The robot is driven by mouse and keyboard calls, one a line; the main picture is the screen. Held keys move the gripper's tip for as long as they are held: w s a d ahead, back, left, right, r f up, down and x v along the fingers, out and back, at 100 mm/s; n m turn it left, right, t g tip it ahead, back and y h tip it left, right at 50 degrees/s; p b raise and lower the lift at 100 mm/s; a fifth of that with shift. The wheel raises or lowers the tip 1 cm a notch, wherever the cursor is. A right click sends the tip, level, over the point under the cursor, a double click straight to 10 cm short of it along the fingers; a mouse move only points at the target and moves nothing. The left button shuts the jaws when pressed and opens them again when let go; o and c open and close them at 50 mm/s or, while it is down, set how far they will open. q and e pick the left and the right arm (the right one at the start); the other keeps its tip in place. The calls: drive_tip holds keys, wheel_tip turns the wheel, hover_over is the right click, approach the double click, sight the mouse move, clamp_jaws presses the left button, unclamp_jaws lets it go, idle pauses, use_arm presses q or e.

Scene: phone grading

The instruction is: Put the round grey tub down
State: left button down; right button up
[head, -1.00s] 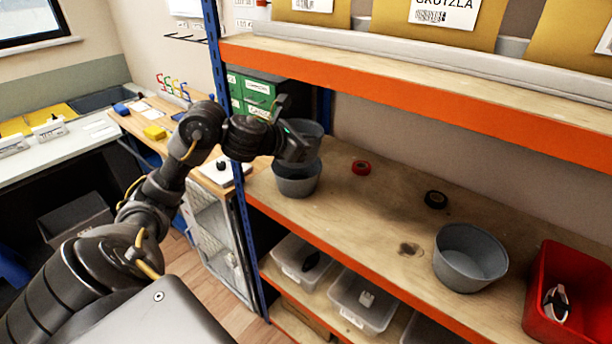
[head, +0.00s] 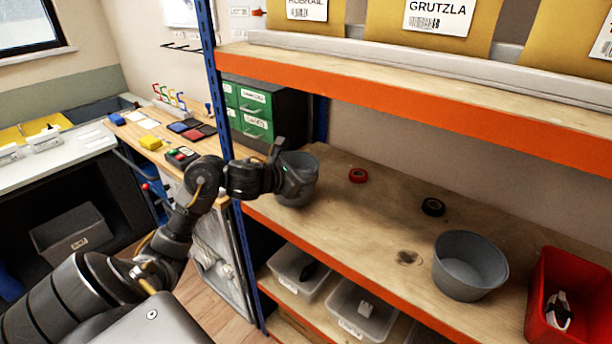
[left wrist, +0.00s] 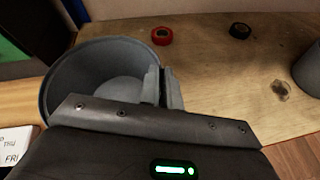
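The round grey tub (head: 296,196) is at the left end of the wooden shelf, upright as far as I can see. My left gripper (head: 290,176) is at its rim. In the left wrist view, the fingers (left wrist: 163,88) straddle the wall of the tub (left wrist: 62,82) and look closed on it. The inside of the tub looks empty. Whether it rests on the shelf or sits in another tub is hidden. A second grey tub (head: 470,266) stands apart at the right. My right gripper is not in view.
A red tape roll (head: 358,175) and a black one (head: 433,207) lie on the shelf (head: 370,222). A red bin (head: 570,300) stands at the right. A blue post (head: 222,110) rises left of the tub, and an upper shelf (head: 430,105) hangs above. The shelf's middle is free.

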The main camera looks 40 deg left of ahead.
use_arm(q)
drive_tip(key=shift+f+b, duration=0.25)
drive_tip(key=shift+b, duration=0.05)
drive_tip(key=c, duration=1.6)
unclamp_jaws()
drive_tip(key=shift+r+p, duration=0.25)
drive_tip(key=shift+p, duration=0.1)
drive_tip(key=shift+s+a+r, duration=0.1)
drive_tip(key=shift+s, duration=0.1)
drive_tip(key=v, duration=1.1)
drive_tip(key=shift+s, duration=0.3)
